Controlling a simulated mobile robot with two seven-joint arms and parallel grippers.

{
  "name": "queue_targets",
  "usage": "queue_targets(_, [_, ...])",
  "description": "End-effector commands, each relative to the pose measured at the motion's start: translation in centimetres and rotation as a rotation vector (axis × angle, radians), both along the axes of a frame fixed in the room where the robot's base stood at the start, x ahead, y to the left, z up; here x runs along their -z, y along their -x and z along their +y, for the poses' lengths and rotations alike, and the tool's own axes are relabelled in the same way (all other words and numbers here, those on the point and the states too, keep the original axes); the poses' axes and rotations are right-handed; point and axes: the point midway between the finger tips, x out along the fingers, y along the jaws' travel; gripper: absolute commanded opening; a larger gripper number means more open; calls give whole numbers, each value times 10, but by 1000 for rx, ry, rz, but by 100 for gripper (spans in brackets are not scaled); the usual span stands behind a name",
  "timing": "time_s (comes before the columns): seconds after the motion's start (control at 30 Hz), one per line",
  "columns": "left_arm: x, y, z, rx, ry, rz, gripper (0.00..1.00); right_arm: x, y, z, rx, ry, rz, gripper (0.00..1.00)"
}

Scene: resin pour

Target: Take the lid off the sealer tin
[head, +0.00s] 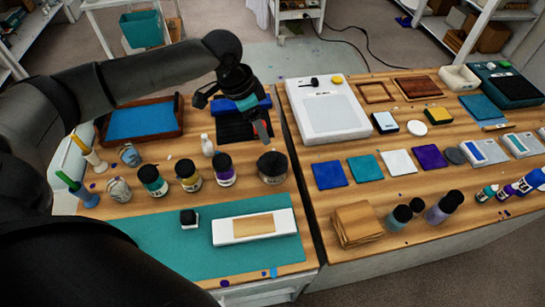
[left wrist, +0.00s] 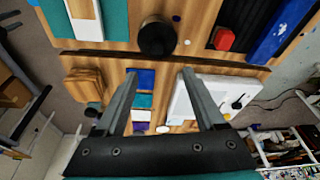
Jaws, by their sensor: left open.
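A dark round tin with a black top (head: 272,167), which I take for the sealer tin, stands upright at the right end of a row of bottles on the left table. It also shows in the left wrist view (left wrist: 157,38), with its dark lid on top. My left gripper (head: 236,104) is above the back of the left table, behind and left of the tin in the head view. In the left wrist view its two fingers (left wrist: 158,73) are spread with nothing between them. It is apart from the tin. My right gripper is not in view.
Bottles with purple (head: 224,172), yellow (head: 189,177) and teal (head: 152,181) labels stand left of the tin. A white slab (head: 228,232) lies in front on a teal mat (head: 150,258). A gap separates the right table, with its white scale (head: 325,112).

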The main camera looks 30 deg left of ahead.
Motion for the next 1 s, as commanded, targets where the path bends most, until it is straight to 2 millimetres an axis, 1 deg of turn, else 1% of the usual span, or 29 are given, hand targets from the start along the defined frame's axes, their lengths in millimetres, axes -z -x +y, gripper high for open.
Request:
queue_targets(0.03, [13,-2,-3,0,2,3,72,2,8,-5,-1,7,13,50])
queue_targets(0.1, [28,-5,-6,1,1,3,72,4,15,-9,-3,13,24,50])
queue_targets(0.2, [47,-9,-9,1,1,2,72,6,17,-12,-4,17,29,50])
queue_targets(0.3, [60,-12,-12,0,1,1,72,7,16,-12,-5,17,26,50])
queue_targets(0.57, [78,-14,-15,1,0,1,72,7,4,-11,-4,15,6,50])
queue_targets(0.7, [100,-16,-19,1,0,1,72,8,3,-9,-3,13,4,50])
queue_targets(0.8, [112,-19,-21,0,1,-1,72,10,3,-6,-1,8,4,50])
queue_targets(0.9, [119,-20,-23,1,0,0,72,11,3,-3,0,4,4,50])
queue_targets(1.0, [121,-21,-23,2,0,-1,72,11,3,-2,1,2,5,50])
